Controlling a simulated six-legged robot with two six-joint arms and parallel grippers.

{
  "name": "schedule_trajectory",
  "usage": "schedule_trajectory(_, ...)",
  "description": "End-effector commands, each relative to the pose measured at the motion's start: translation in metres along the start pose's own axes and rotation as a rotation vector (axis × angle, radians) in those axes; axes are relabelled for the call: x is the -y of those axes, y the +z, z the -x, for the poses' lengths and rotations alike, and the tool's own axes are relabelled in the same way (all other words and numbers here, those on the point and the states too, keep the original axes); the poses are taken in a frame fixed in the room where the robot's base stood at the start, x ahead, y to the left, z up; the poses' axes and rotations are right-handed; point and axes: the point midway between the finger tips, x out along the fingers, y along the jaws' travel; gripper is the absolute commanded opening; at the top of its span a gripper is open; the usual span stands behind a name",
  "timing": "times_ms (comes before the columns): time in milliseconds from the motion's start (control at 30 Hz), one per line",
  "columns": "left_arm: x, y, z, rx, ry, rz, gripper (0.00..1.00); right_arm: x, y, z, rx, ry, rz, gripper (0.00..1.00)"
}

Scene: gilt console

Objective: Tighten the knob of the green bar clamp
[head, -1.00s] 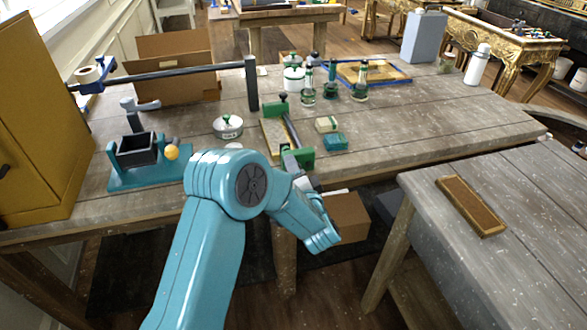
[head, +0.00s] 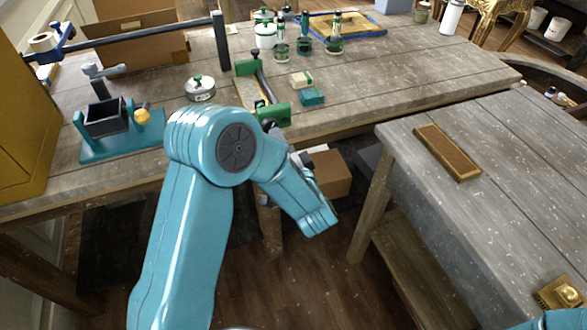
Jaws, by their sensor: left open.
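The green bar clamp (head: 263,84) lies over a wooden board near the front edge of the long table. It has a green jaw at each end of a dark bar. A small dark knob-like piece tops its far jaw. My teal left arm crosses the middle of the view in front of the table. My left gripper (head: 299,158) is open, just below and right of the clamp's near jaw; the forearm partly hides it. It appears empty, and I cannot tell whether it touches the clamp. My right gripper is out of view; only a bit of teal shows at the bottom right corner.
A teal stand with a black box (head: 105,118) is at left, and a round lidded tin (head: 200,88) beside the clamp. Green-topped bottles (head: 304,40) stand behind.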

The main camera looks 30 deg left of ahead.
Motion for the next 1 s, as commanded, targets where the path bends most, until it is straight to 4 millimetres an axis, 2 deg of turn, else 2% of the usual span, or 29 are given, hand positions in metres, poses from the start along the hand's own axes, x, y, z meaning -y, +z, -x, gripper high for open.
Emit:
schedule_trajectory(33, -0.002, -0.001, 0.015, -0.007, 0.002, -0.001, 0.54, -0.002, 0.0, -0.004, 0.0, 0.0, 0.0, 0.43)
schedule_trajectory(200, -0.002, -0.002, 0.057, -0.007, 0.003, -0.002, 0.54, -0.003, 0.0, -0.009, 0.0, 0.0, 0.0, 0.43)
schedule_trajectory(400, -0.001, -0.002, 0.087, -0.005, 0.002, -0.002, 0.54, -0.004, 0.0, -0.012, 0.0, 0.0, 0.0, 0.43)
schedule_trajectory(533, -0.001, -0.001, 0.094, -0.003, 0.0, -0.002, 0.54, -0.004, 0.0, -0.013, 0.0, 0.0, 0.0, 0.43)
schedule_trajectory(767, 0.0, -0.001, 0.095, -0.002, 0.0, -0.002, 0.54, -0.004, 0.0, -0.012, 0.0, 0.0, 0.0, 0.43)
schedule_trajectory(833, 0.0, -0.001, 0.095, -0.002, 0.0, 0.0, 0.69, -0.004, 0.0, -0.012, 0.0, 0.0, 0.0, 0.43)
schedule_trajectory(1000, -0.001, -0.001, 0.095, -0.002, 0.002, 0.086, 0.69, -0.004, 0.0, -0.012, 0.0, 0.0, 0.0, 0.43)
